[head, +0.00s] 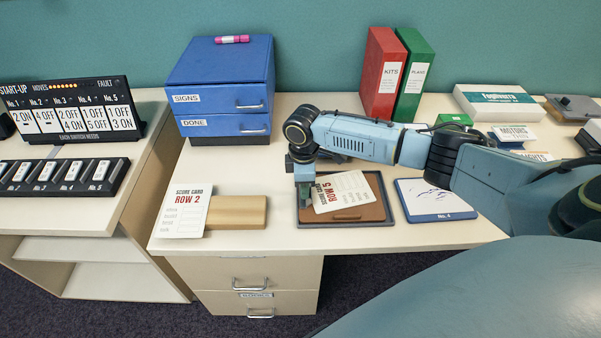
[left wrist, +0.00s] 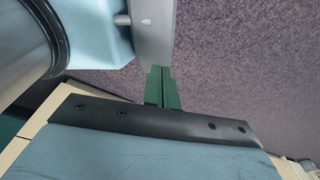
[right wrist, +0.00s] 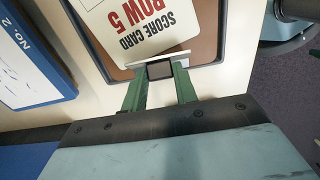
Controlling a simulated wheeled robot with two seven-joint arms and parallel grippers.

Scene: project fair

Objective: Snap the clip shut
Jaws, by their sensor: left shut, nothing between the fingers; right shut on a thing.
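A brown clipboard (head: 372,212) lies in a dark-rimmed tray on the desk, with a score card reading ROW 5 (head: 343,191) askew on it. In the right wrist view the card (right wrist: 150,22) runs up to the clip, a small dark block (right wrist: 160,71) with a pale metal edge at the board's end. My right gripper (right wrist: 160,80) is shut on the clip, one green finger on each side. In the head view my right gripper (head: 305,189) covers the clip. My left gripper (left wrist: 160,90) is shut and empty above the carpet, seen only in the left wrist view.
A ROW 2 score card (head: 184,211) lies partly over a wooden block (head: 237,212) to the left. A blue-bordered panel (head: 435,199) lies right of the clipboard. Blue drawers (head: 222,92) and red (head: 383,75) and green (head: 413,75) binders stand behind.

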